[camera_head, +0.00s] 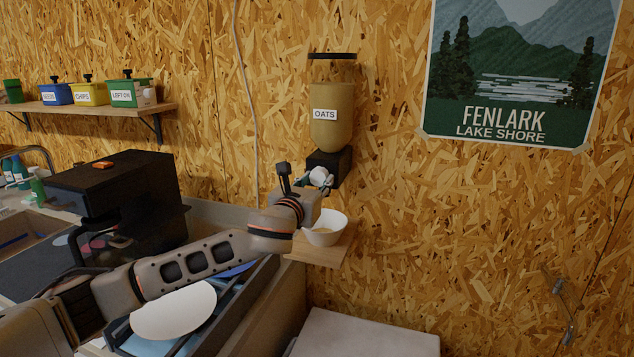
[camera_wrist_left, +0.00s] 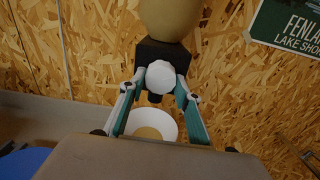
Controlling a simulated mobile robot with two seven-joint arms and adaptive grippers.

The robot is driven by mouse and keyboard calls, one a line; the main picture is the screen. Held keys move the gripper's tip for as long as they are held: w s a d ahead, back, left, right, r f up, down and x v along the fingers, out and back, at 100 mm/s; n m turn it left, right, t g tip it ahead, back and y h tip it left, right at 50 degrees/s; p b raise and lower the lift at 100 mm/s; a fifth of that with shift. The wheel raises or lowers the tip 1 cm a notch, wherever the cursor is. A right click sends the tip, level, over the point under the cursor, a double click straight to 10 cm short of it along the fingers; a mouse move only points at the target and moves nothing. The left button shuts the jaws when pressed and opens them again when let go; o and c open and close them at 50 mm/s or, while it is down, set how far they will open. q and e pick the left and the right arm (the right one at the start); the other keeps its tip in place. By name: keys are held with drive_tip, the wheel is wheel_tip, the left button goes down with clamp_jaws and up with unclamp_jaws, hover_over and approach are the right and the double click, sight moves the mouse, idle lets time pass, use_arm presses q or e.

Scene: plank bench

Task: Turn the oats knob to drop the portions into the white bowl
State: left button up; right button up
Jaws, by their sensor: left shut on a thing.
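The oats dispenser (camera_head: 332,108) hangs on the wall, a clear canister with an "OATS" label above a black base (camera_head: 330,165). Its white round knob (camera_head: 320,176) faces me and also shows in the left wrist view (camera_wrist_left: 160,76). My left gripper (camera_head: 322,182) is shut on the knob, with one finger on each side of it in the left wrist view (camera_wrist_left: 160,88). The white bowl (camera_head: 325,231) stands below the dispenser with some tan oats in it. It shows below the knob in the left wrist view (camera_wrist_left: 152,123). My right gripper is not in view.
The bowl stands on a small wooden shelf (camera_head: 320,253). A black machine (camera_head: 120,190) stands at the left. A dish rack (camera_head: 240,300) with a white plate (camera_head: 173,310) lies under my left arm. A wall shelf (camera_head: 110,110) holds several coloured boxes. A poster (camera_head: 515,75) hangs at the right.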

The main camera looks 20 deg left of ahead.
use_arm(q)
drive_tip(key=shift+m, duration=0.5)
drive_tip(key=o, duration=1.1)
drive_tip(key=s, duration=1.2)
drive_tip(key=shift+a, duration=0.25)
